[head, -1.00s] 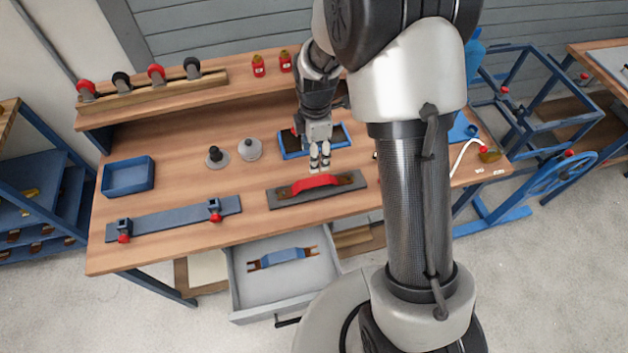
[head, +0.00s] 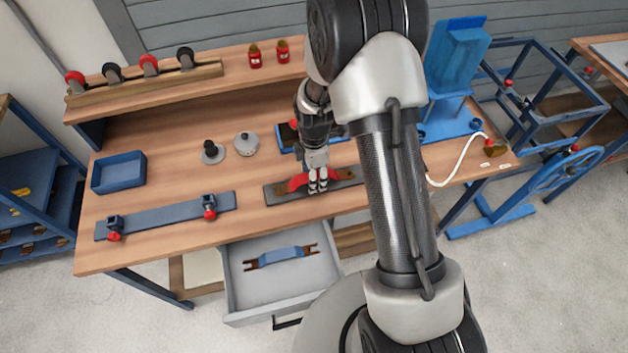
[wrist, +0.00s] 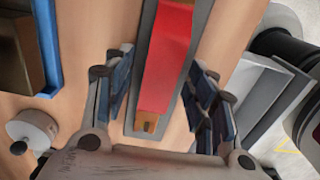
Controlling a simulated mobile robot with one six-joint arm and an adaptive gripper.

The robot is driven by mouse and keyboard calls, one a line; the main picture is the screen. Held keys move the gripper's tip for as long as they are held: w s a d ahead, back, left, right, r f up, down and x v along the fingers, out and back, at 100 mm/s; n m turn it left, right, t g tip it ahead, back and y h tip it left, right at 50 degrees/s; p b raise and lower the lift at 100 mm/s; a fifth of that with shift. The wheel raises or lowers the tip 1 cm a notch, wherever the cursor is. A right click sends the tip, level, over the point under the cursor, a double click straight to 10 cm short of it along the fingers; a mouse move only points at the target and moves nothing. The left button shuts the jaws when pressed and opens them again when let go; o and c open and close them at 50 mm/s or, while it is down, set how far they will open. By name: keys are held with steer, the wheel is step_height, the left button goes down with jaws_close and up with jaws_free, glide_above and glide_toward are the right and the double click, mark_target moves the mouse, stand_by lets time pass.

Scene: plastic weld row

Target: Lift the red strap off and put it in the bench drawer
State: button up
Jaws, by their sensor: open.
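The red strap (head: 298,182) lies on a grey plate on the bench, with brown ends. In the wrist view the red strap (wrist: 167,60) runs between my open fingers, one on each side and apart from it. My gripper (head: 318,188) is over the strap in the head view, hiding part of it; in the wrist view my gripper (wrist: 160,98) is open and empty. The bench drawer (head: 232,295) is pulled open below the bench front. A blue strap (head: 281,257) with brown ends lies in it.
The grey plate (head: 350,182) lies under the red strap. A blue-grey bar with red-knobbed clamps (head: 165,216) lies to the left. A blue tray (head: 119,172) and two round weights (head: 246,143) stand behind. A white cable (head: 460,165) is at right.

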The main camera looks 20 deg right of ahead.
steer(key=c, duration=1.2)
steer(key=shift+o, duration=0.2)
steer(key=shift+r, duration=0.1)
step_height(320, 180, up, 20)
steer(key=p, duration=0.5)
steer(key=shift+p, duration=0.4)
